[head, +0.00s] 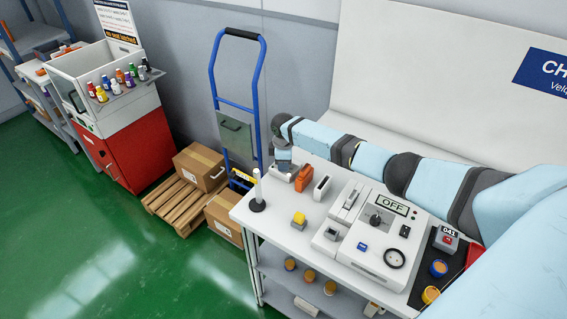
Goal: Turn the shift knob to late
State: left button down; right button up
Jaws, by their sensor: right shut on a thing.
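A white control box (412,225) on the worktable carries a display (392,204) reading OFF and a black knob (375,219) just below it. I take this for the shift knob; any position marks on it are too small to read. My right gripper (294,176) is at the table's far left end, well away from the knob. It is shut beside an upright orange object (304,179), which it appears to hold; the fingertips are partly hidden. My left gripper is not in view.
A white holder (322,186), a yellow-topped block (299,219) and a white stick on a black base (258,193) stand on the worktable (279,232). A round black dial (394,258) is on the box's front. A blue hand truck (241,90) stands behind cartons (200,166).

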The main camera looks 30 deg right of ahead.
dwell(0.5)
jog(key=o, duration=0.9)
jog(key=r, duration=0.9)
jog(key=r+b, duration=0.1)
jog(key=r, duration=0.4)
jog(key=shift+s+a, duration=0.2)
jog(key=shift+s, duration=0.05)
jog(key=shift+f, duration=0.1)
